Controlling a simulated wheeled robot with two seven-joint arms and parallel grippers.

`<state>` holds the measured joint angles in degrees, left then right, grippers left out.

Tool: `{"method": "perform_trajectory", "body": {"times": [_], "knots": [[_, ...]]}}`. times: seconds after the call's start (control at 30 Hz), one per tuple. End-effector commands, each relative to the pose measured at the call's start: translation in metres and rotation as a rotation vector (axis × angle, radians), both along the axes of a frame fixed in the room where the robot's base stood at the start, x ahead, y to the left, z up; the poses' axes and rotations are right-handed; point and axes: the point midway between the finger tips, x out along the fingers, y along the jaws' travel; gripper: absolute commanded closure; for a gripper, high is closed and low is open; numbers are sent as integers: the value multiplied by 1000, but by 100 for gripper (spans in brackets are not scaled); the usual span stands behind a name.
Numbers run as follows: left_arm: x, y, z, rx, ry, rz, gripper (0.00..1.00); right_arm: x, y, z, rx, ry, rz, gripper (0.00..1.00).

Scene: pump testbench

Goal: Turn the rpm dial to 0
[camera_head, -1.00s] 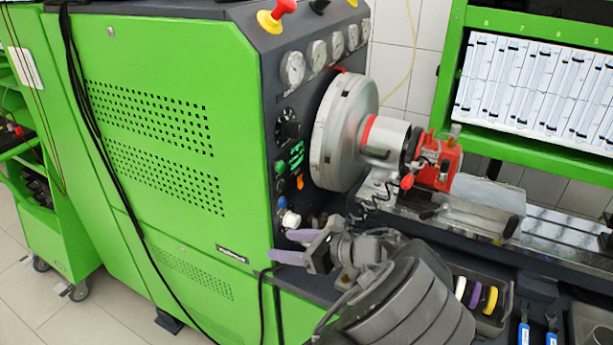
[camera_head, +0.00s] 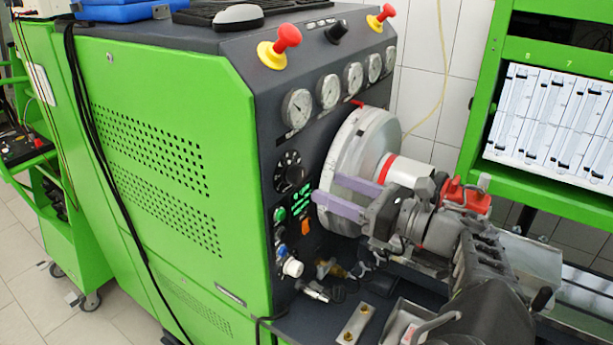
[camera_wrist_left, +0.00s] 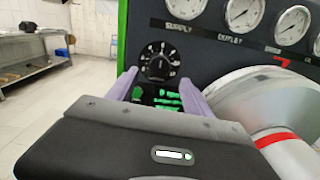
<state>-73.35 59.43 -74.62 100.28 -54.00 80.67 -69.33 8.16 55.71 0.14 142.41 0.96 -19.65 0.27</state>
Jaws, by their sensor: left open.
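A round black dial (camera_head: 288,171) with white scale marks is on the dark front panel, below the row of gauges. It also shows in the left wrist view (camera_wrist_left: 157,60), just beyond my fingers. Its label is too small to read, so I cannot tell for certain that it is the rpm dial. My left gripper (camera_head: 327,190) is open and empty, its two purple fingers pointing at the panel. The fingers are to the right of the dial and a little below it in the head view, apart from it. My right gripper is not in view.
A large metal disc (camera_head: 347,165) sticks out beside my left fingers. White gauges (camera_head: 297,110) are above. Red mushroom buttons (camera_head: 286,38) and a black knob (camera_head: 338,33) stand on the top ledge.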

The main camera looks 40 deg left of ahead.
Motion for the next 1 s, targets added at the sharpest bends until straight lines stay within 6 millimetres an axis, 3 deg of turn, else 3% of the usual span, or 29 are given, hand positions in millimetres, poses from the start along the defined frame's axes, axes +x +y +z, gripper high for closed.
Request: {"method": "perform_trajectory", "body": {"times": [0.5, 0.87, 1.0], "knots": [[0, 68, 1, -2, -1, 0, 41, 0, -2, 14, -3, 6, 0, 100], [0, 73, 0, -2, -1, -1, 41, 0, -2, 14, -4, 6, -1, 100], [0, 73, 0, -2, -1, -1, 53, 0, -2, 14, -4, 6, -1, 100]]}}
